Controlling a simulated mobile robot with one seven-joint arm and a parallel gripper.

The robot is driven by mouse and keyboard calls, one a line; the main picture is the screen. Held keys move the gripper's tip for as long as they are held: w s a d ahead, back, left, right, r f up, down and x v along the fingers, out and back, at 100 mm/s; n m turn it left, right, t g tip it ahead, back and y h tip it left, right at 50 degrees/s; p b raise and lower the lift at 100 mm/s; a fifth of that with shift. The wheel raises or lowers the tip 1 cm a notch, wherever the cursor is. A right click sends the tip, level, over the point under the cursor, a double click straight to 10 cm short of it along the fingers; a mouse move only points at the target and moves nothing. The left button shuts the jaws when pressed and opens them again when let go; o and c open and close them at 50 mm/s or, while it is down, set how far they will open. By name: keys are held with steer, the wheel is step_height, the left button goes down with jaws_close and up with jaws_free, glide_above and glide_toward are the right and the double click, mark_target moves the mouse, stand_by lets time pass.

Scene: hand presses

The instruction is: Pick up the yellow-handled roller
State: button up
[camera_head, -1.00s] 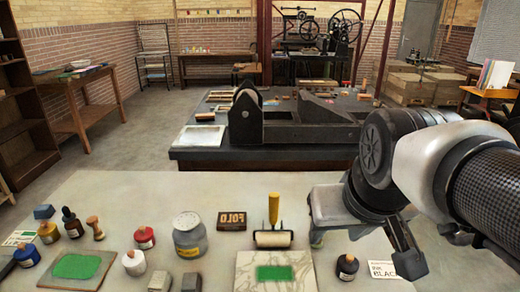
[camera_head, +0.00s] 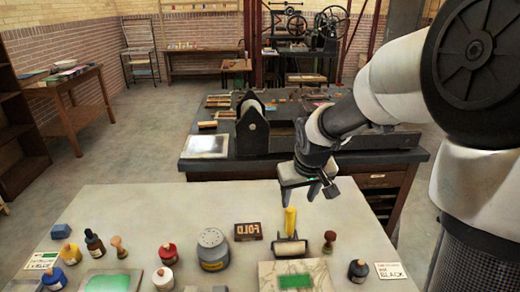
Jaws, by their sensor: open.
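My gripper (camera_head: 304,197) is open and empty, pointing down above and slightly behind the handle. There appears to be a gap between the fingers and the handle, but the exact depth is hard to tell.
A wooden FOLD block (camera_head: 248,231) and a grey jar (camera_head: 212,250) stand left of the roller. A wooden-knobbed tool (camera_head: 329,241) is close on its right, with a dark bottle (camera_head: 358,270) beyond. A dark workbench (camera_head: 225,167) stands behind.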

mark_target(293, 212)
steer(key=x, duration=0.4)
steer(key=w+b+x, duration=0.1)
steer(key=x, duration=0.9)
steer(key=shift+w+d+r, duration=0.1)
steer(key=shift+w+r, duration=0.05)
steer(key=shift+w, duration=0.2)
steer(key=x, duration=0.2)
steer(key=b+x, duration=0.1)
steer(key=x, duration=0.2)
steer(key=shift+a+f, duration=0.2)
steer(key=shift+f, duration=0.15)
steer(key=shift+s, duration=0.1)
steer(key=c, duration=1)
steer(key=shift+r, duration=0.1)
steer(key=shift+c, duration=0.2)
